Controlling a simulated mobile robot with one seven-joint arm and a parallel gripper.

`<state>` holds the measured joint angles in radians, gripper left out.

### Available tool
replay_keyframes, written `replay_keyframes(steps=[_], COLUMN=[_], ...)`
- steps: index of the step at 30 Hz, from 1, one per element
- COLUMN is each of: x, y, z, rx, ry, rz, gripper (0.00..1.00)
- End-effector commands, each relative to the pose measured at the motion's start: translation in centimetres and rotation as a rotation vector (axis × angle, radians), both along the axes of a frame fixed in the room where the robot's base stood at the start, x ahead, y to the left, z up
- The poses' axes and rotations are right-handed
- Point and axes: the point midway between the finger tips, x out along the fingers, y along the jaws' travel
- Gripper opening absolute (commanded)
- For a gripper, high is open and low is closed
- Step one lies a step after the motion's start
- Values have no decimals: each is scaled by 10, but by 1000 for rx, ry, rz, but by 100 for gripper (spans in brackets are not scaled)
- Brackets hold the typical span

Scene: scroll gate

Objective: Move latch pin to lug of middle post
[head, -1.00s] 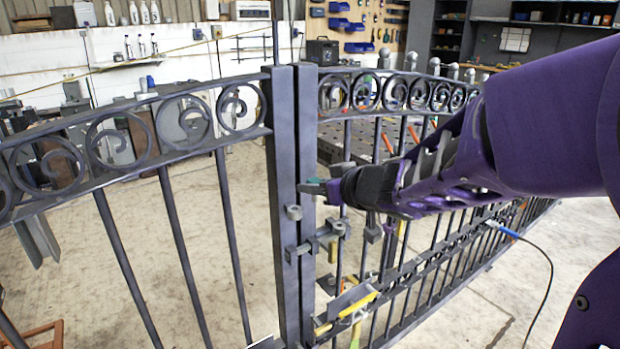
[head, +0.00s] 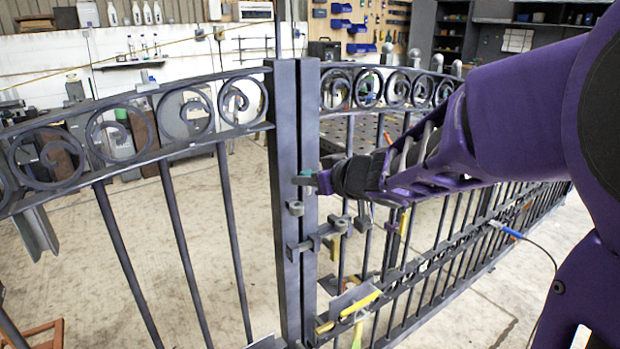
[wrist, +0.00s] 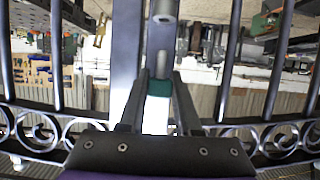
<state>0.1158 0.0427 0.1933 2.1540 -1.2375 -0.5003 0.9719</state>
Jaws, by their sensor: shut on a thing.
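The latch pin (head: 305,181) is a small piece with a dark grey end and a green part. My gripper (head: 324,182) is shut on it and holds it in front of the middle post (head: 286,150), a little above the lug. The lug (head: 295,208) is a short grey ring on the post's face; the pin appears apart from it. In the wrist view the green part of the pin (wrist: 159,88) sits between my fingertips, and a grey cylinder, probably the lug (wrist: 165,11), shows beyond it. The pin's lower end is hard to make out.
A sliding bolt (head: 318,240) sits below the lug. Yellow-handled tools and a small plate (head: 352,302) are on the right gate leaf lower down. Scrollwork (head: 190,113) and bars extend to both sides. Bare floor lies behind the left leaf.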

Motion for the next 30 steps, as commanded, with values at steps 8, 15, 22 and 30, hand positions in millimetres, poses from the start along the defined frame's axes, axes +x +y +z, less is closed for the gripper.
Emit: replay_keyframes(steps=[8,15,22,30], x=[7,13,18,25], y=[5,9,13,17], z=[-3,-4,-6,-8], rx=[0,-1,0,1], ry=[0,-2,-1,-1], rz=[1,2,0,1], gripper=[0,0,0,0])
